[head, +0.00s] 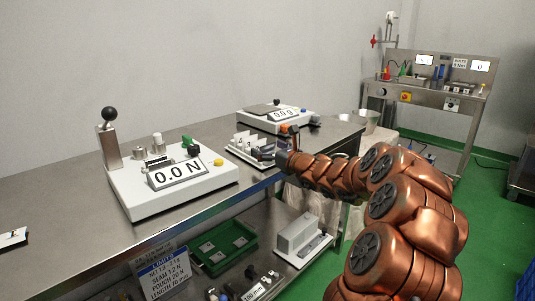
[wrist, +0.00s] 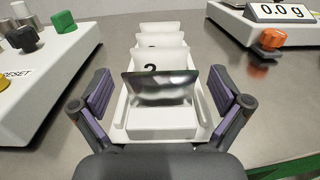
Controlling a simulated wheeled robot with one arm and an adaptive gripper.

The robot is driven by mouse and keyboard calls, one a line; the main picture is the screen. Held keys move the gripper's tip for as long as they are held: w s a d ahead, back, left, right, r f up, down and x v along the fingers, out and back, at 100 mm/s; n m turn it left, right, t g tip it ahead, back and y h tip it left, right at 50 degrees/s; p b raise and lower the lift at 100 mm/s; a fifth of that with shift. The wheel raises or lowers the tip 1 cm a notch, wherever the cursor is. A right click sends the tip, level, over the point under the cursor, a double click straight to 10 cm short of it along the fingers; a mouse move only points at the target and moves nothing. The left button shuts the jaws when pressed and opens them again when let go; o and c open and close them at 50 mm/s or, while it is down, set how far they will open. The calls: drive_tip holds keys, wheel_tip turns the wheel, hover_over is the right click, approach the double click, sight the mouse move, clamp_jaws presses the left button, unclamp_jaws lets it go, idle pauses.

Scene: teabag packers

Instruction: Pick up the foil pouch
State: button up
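The foil pouch (wrist: 162,88) is silver and shiny and stands upright in the nearest slot of a white rack (wrist: 122,122). My gripper (wrist: 160,85) is open in the wrist view, with one purple-padded finger on each side of the pouch. Both fingers appear apart from it. In the head view my gripper (head: 287,148) is at the right end of the rack (head: 238,152), and the pouch cannot be made out there.
White cards (wrist: 158,52), one marked 2, stand behind the pouch. A tester reading 0.0 N (head: 130,190) stands left of the rack. A scale (head: 262,122) with an orange knob (wrist: 268,40) stands behind right. Bare steel bench (head: 60,215) lies at the left.

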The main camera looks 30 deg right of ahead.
drive_tip(key=c, duration=0.7)
